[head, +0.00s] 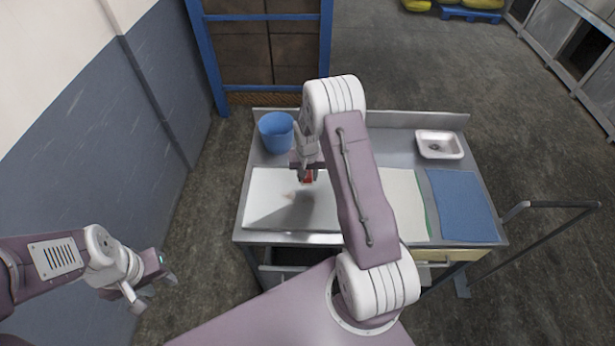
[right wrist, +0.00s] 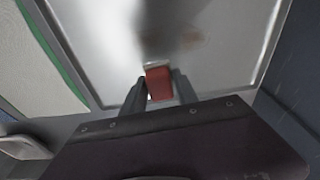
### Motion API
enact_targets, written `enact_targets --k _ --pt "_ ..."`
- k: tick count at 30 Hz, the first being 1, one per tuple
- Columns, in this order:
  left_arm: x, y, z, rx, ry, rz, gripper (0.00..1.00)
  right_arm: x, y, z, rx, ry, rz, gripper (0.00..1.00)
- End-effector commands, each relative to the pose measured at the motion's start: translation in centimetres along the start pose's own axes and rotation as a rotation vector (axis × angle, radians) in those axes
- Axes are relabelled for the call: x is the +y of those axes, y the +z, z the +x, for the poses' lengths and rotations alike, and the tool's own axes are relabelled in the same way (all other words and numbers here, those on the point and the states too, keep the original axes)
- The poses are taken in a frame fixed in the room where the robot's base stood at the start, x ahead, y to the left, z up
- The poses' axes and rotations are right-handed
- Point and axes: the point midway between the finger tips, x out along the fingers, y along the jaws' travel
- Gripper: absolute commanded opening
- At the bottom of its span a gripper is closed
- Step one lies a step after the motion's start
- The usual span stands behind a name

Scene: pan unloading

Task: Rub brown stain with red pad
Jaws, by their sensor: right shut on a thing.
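My right gripper (right wrist: 160,90) is shut on the red pad (right wrist: 158,82), which sits between its two fingers. In the head view the red pad (head: 308,177) shows just under the gripper, over the metal tray (head: 262,212). A faint brown stain (head: 289,194) lies on the tray, to the left of the pad in the head view. In the right wrist view the brown stain (right wrist: 185,40) is partly under a dark shadow, beyond the pad. I cannot tell whether the pad touches the tray. My left gripper (head: 153,293) is open and empty, off the table to the left.
A blue bucket (head: 276,133) stands at the table's back left. A pale board with a green edge (head: 405,205) and a blue cloth (head: 461,205) lie to the right.

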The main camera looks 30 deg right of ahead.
Motion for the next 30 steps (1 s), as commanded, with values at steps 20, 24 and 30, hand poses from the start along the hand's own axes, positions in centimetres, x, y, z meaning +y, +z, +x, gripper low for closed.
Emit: enact_targets --k 20,24,30 --pt "0.0 -0.2 -2.1 0.0 0.0 0.0 0.36 -0.1 -0.6 -2.9 0.0 0.0 -0.002 0.0" --pt "0.0 -0.2 -2.1 0.0 0.0 0.0 0.36 -0.1 -0.6 -2.9 0.0 0.0 -0.002 0.0" --pt "0.0 -0.2 -2.1 0.0 0.0 0.0 0.36 -0.1 -0.6 -2.9 0.0 0.0 -0.002 0.0"
